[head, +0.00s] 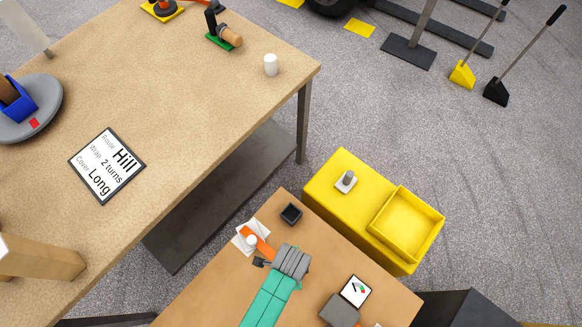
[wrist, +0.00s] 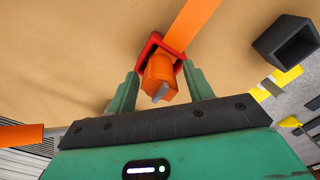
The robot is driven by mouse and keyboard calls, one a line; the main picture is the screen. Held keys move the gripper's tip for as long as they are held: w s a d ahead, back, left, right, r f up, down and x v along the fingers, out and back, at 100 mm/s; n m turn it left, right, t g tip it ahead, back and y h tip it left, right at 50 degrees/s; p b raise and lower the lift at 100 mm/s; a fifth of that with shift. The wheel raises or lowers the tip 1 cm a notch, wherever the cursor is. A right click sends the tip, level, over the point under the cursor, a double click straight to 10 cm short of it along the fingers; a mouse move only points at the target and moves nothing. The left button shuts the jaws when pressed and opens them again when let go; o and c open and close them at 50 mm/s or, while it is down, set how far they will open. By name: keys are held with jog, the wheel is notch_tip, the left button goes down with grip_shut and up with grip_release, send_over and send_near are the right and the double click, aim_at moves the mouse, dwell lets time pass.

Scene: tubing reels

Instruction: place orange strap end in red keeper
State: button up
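In the wrist view, the orange strap (wrist: 190,22) runs from the top edge down to the red keeper (wrist: 146,48), a small square frame. The orange strap end (wrist: 158,72), with a grey tip, sits at the keeper's opening and points toward the camera. I cannot tell how deep it lies in the keeper. My gripper (wrist: 160,72) has its two green fingers apart, on either side of the strap end, with narrow gaps showing. The fingertips are close to the keeper's sides. In the head view, the orange strap (head: 262,246) shows in front of my arm; the keeper cannot be made out.
A dark open box (head: 291,214) stands near the strap on the small brown table (head: 390,293); it also shows in the wrist view (wrist: 285,42). A yellow cabinet (head: 335,190) with a tray is at right. A large table (head: 200,60) holds a sign (head: 106,165).

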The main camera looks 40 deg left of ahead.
jog(key=shift+r, duration=0.1)
notch_tip(320, 180, up, 12)
jog(key=p, duration=0.3)
jog(key=shift+p, duration=0.35)
jog(key=w+d+r+n+t, duration=0.15)
jog(key=w+r+t, duration=0.25)
jog(key=w+r, duration=0.6)
jog(key=w+d+r+n+t+y, duration=0.15)
jog(key=w+r+t, duration=0.4)
jog(key=r, duration=0.85)
jog(key=w+r+n+t, duration=0.2)
jog(key=w+r+t, duration=0.2)
jog(key=w+r, duration=0.65)
jog(key=s+d+r+n+t, duration=0.1)
jog(key=s+r+t, duration=0.2)
jog(key=r, duration=0.9)
jog(key=s+d+r+n+t+h, duration=0.1)
jog(key=s+r+t, duration=0.3)
jog(key=r, duration=0.8)
jog(key=s+d+r+n+t, duration=0.1)
jog(key=s+d+r+t, duration=0.2)
jog(key=r, duration=0.9)
jog(key=shift+s+d+r+n+t, duration=0.2)
jog(key=shift+s+r+n+t, duration=0.15)
jog(key=shift+s+t, duration=0.45)
